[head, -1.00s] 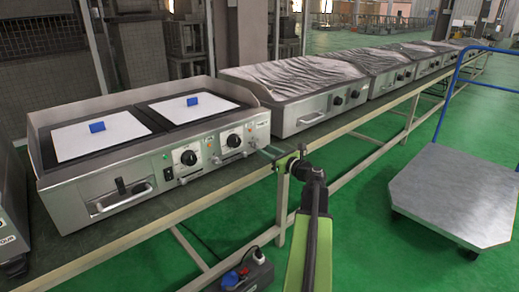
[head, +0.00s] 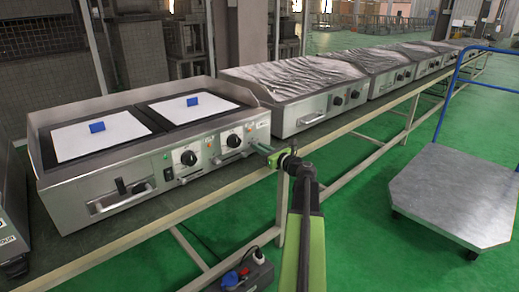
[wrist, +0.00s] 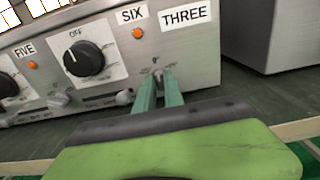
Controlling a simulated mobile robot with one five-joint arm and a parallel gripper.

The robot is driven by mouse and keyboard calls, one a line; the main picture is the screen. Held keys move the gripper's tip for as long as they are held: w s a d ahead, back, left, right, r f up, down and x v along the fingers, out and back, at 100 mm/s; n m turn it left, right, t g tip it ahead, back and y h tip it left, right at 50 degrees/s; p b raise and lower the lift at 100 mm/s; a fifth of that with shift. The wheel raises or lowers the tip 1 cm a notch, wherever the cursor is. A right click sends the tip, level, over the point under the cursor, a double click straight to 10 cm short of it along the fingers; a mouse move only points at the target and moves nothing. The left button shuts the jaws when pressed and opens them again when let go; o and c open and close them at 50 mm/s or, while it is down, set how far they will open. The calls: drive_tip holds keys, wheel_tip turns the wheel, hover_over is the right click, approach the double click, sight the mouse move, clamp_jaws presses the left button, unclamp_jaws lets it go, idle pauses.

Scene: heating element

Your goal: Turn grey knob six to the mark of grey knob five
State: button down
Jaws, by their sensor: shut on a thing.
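The grey knob six (wrist: 158,74) is a small grey knob low on the steel front panel, right of the black knob under the label SIX. My gripper (wrist: 159,84) has its two green fingers on both sides of it, shut on it. The fingers hide most of the knob, and its pointing is hard to read. Grey knob five (wrist: 58,100) sits to the left, below the orange lamp by the label FIVE; its exact mark is too small to read. In the head view my gripper (head: 262,150) reaches the panel's right end.
A black knob (wrist: 84,58) with a white dial marked OFF is close left of my fingers. Another unit (wrist: 266,38) stands to the right past a gap. The bench edge (head: 150,224) runs below the panel. A cart (head: 455,195) stands at right on green floor.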

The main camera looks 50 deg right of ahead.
drive_tip(key=shift+a, duration=0.25)
drive_tip(key=shift+d, duration=0.2)
drive_tip(key=shift+n, duration=0.4)
drive_tip(key=n, duration=0.5)
drive_tip(key=shift+n, duration=0.3)
drive_tip(key=n, duration=0.5)
drive_tip(key=shift+a+f, duration=0.1)
drive_tip(key=shift+n, duration=0.4)
drive_tip(key=c, duration=1.4)
unclamp_jaws()
drive_tip(key=shift+c, duration=0.2)
